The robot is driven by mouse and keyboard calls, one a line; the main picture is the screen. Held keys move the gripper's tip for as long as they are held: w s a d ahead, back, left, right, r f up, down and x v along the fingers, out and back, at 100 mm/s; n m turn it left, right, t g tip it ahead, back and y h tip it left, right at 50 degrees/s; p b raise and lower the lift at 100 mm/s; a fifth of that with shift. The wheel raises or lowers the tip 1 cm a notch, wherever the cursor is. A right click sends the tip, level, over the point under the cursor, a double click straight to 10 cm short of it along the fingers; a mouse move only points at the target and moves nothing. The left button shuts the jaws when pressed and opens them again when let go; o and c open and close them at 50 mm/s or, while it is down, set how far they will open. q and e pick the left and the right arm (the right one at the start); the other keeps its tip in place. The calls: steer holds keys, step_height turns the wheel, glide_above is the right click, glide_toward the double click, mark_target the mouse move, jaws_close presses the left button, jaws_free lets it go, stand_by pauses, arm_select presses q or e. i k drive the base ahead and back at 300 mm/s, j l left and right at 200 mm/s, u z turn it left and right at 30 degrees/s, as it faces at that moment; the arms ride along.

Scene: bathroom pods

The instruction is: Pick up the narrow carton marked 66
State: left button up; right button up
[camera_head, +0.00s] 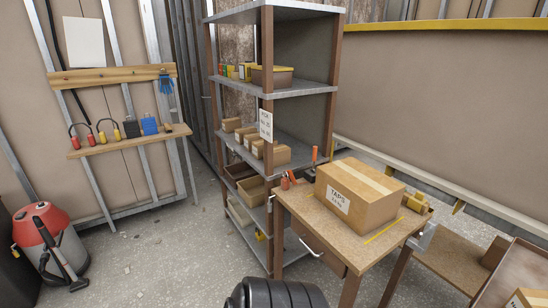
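I cannot make out a carton marked 66. Several small brown cartons (253,145) stand in a row on the middle level of the grey metal shelf unit (295,88); any numbers on them are too small to read. A large carton labelled TAPS (372,192) sits on the wooden workbench (310,213) at the right. Part of another labelled carton (527,299) shows at the bottom right corner, its marking unclear. Neither of my grippers is in view.
A dark ribbed round object (277,295) is at the bottom edge. A red vacuum cleaner (45,226) stands at the left, below a wall ledge (135,143) with ear defenders. Open bins (252,188) fill the lower shelf. The floor (160,255) between is clear.

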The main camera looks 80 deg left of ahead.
mark_target(282, 153)
steer(key=u, duration=2.65)
steer(key=i+j+z, duration=0.1)
steer(key=z, duration=0.3)
steer(key=j+z, duration=0.2)
steer(key=z, duration=0.25)
steer(key=i+j+z, duration=0.1)
steer(key=z, duration=0.3)
steer(key=j+z, duration=0.25)
steer(key=z, duration=0.15)
